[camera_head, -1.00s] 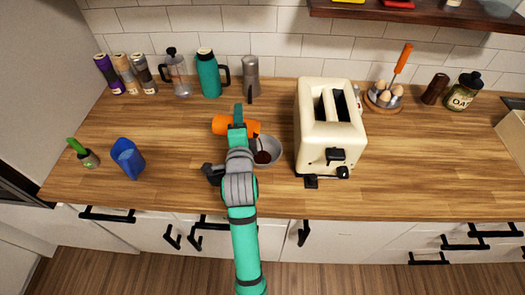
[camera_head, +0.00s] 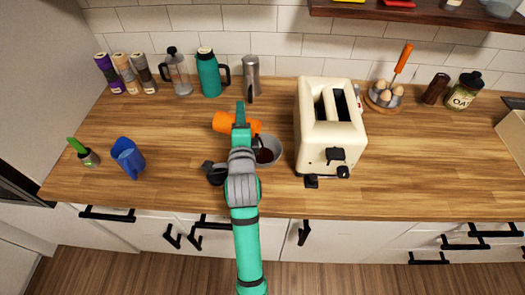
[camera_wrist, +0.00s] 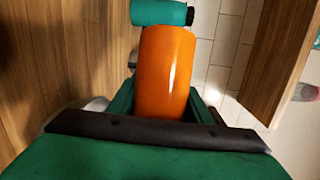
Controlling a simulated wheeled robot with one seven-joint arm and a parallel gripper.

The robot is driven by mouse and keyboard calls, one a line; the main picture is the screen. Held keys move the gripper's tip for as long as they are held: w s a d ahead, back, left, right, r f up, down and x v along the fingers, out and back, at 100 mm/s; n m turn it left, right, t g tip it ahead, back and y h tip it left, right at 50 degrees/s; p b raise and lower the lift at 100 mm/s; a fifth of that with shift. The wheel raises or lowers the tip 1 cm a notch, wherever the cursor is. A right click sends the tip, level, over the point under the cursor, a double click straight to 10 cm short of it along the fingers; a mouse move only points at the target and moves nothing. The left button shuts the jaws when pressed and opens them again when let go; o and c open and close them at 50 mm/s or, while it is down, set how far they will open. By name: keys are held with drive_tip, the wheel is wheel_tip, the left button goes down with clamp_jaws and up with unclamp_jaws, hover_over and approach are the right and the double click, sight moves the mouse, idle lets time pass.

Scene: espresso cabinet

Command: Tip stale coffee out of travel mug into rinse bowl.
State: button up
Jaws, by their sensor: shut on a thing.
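The orange travel mug (camera_head: 222,122) lies tilted close to horizontal above the counter, its right end toward the rinse bowl. My gripper (camera_head: 240,127) is shut on it. In the wrist view the mug (camera_wrist: 166,75) sits between the two fingers (camera_wrist: 160,105). The grey rinse bowl (camera_head: 276,151) stands on the counter just right of my gripper, with dark brown liquid (camera_head: 264,155) in it. My arm hides the bowl's left part. The mug's mouth is hidden, so I cannot tell whether coffee is still flowing.
A cream toaster (camera_head: 328,120) stands close to the bowl's right. Behind are a teal flask (camera_head: 209,75), a steel canister (camera_head: 251,75) and a french press (camera_head: 178,75). Between jug and mug the counter (camera_head: 175,150) is clear.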

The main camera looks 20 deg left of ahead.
drive_tip(key=shift+d+r+m, duration=0.15)
drive_tip(key=shift+r+m, duration=0.15)
drive_tip(key=shift+m, duration=0.1)
idle(0.3)
drive_tip(key=a+f+n+h, duration=0.1)
drive_tip(key=n+h, duration=0.1)
drive_tip(key=n, duration=0.2)
drive_tip(key=a+f+n+g+h+b, duration=0.1)
drive_tip(key=f+n+h, duration=0.1)
drive_tip(key=n, duration=0.1)
drive_tip(key=a+f+n+g+h+b, duration=0.1)
drive_tip(key=a+f+n+h, duration=0.1)
drive_tip(key=n, duration=0.2)
drive_tip(key=shift+n+h, duration=0.3)
drive_tip(key=shift+h, duration=0.1)
drive_tip(key=shift+a+f+n, duration=0.15)
drive_tip(key=shift+f+n, duration=0.15)
drive_tip(key=shift+w+a+f+n+h, duration=0.15)
drive_tip(key=shift+a+n+h, duration=0.2)
drive_tip(key=shift+n+h, duration=0.35)
